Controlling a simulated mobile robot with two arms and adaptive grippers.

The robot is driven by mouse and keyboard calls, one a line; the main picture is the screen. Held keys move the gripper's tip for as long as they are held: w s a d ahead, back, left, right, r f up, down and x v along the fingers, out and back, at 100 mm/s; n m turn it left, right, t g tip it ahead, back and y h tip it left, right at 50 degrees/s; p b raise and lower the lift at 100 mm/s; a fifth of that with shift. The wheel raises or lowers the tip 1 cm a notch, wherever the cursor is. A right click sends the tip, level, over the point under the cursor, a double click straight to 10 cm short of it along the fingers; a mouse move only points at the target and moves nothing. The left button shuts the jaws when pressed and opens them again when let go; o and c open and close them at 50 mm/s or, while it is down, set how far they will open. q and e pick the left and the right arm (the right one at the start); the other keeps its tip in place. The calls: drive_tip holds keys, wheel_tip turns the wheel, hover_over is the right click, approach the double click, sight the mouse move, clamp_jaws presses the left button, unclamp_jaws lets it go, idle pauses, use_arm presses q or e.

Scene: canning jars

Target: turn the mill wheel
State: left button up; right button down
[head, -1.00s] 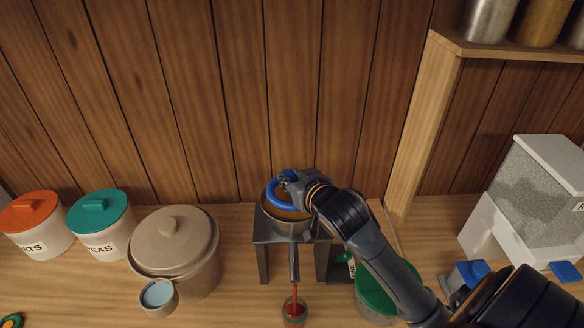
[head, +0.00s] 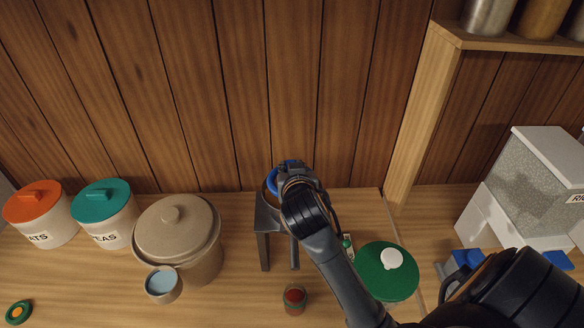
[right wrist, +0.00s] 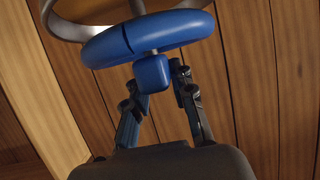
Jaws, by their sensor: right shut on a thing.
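The mill wheel (head: 272,181) is a blue ring on top of the mill, mostly hidden by my arm in the head view. In the right wrist view the wheel (right wrist: 150,38) fills the top, with a square blue knob (right wrist: 152,73) below its rim. My right gripper (head: 290,168) is at the far side of the wheel, with its fingers (right wrist: 158,84) shut on the knob. The mill stands on a dark grey stand (head: 263,230). A small jar (head: 295,296) with red contents stands in front of it. My left gripper is out of view.
A large beige pot (head: 185,255), a small blue-topped cup (head: 163,284) and two lidded canisters (head: 42,222) stand left. A green lid (head: 378,285) is close to my right arm. A white dispenser (head: 530,190) and a wooden shelf post (head: 425,110) stand right.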

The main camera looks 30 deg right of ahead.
drive_tip(key=shift+f, duration=0.2)
drive_tip(key=c, duration=1.1)
unclamp_jaws()
drive_tip(key=shift+r, duration=0.1)
drive_tip(key=shift+s+a+r, duration=0.1)
drive_tip(key=shift+s, duration=0.05)
drive_tip(key=v, duration=0.7)
